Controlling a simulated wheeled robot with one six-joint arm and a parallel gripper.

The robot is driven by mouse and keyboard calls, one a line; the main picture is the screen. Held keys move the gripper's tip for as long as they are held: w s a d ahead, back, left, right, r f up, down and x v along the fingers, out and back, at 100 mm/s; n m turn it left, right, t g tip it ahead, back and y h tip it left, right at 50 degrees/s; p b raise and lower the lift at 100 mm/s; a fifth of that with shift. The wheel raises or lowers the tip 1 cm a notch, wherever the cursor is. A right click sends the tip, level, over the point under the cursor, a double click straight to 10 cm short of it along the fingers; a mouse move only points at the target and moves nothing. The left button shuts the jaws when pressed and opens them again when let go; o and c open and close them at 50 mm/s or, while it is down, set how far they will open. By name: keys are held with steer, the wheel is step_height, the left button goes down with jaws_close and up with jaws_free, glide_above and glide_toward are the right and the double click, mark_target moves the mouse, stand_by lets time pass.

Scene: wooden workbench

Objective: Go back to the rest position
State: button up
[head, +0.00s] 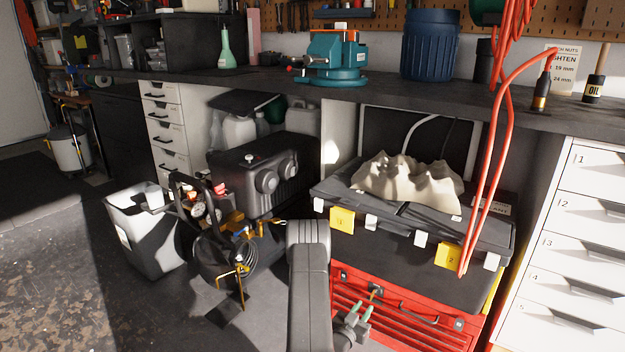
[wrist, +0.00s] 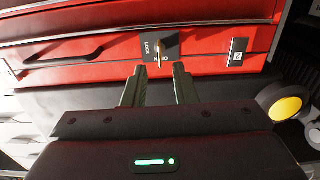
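My gripper (head: 360,309) is low in front of the red tool chest (head: 400,318) in the head view. In the wrist view, the two fingers of my gripper (wrist: 158,72) stand apart with nothing held between them. They point at the chest front. A small brass key (wrist: 158,45) sticks out of the lock plate (wrist: 148,48), just beyond the fingertips. The plate carries the words LOCK and OPEN. In the head view the key (head: 374,292) shows just above the fingers. The drawers of the chest look shut.
Red hoses (head: 488,170) hang at the right. White drawers (head: 585,240) stand right.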

steer(key=shift+w+d+m+b, duration=0.2)
steer(key=shift+w+d+m, duration=0.5)
steer(key=shift+m, duration=2.3)
steer(key=shift+w+d+m+b, duration=0.35)
steer(key=shift+w+m, duration=0.55)
steer(key=shift+m, duration=2.1)
steer(key=shift+w+d+m+b, duration=0.1)
steer(key=shift+w+d+m, duration=0.6)
steer(key=shift+m, duration=2.3)
steer(key=shift+w+a, duration=0.1)
steer(key=shift+a, duration=0.05)
